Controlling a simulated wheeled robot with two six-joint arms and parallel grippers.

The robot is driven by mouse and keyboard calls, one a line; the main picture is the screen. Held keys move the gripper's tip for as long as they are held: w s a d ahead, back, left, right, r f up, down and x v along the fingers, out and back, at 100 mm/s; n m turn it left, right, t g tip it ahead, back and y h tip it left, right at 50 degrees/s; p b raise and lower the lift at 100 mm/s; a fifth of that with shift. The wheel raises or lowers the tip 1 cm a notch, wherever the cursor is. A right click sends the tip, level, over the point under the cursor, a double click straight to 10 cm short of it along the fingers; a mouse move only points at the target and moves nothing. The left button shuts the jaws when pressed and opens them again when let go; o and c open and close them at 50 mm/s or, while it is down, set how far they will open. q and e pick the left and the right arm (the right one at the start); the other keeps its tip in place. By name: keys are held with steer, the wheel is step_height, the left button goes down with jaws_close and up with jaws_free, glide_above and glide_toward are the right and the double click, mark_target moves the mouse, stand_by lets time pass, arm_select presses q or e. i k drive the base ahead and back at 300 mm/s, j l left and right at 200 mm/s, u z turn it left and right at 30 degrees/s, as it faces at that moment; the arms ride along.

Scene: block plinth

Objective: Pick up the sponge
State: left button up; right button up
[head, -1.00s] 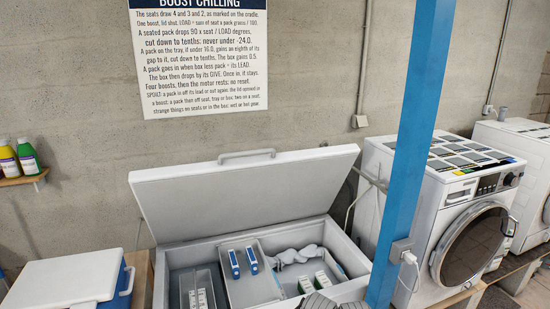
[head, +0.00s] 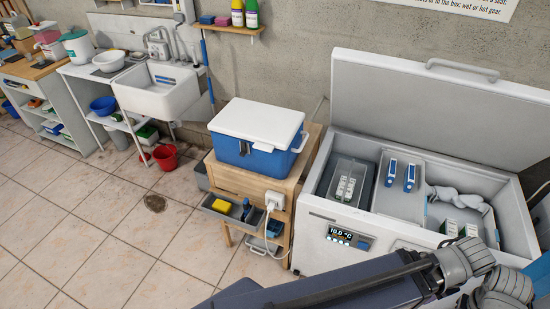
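A yellow block that looks like a sponge (head: 220,206) lies at the left end of a grey tray (head: 208,212) fixed to the front of a wooden stand. A dark blue bottle-like item (head: 246,210) stands at the tray's right end. Dark and grey links of my arm cross the lower right of the head view, well to the right of and below the tray. Neither gripper's fingertips show.
A blue cooler with white lid (head: 262,120) stands on the wooden stand (head: 228,180). An open chest freezer (head: 330,222) fills the right. A white plug (head: 274,201) sits on the stand's front. A sink (head: 165,92) and red buckets (head: 165,157) are beyond.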

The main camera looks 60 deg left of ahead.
mark_target(219, 206)
steer(key=u, duration=2.5)
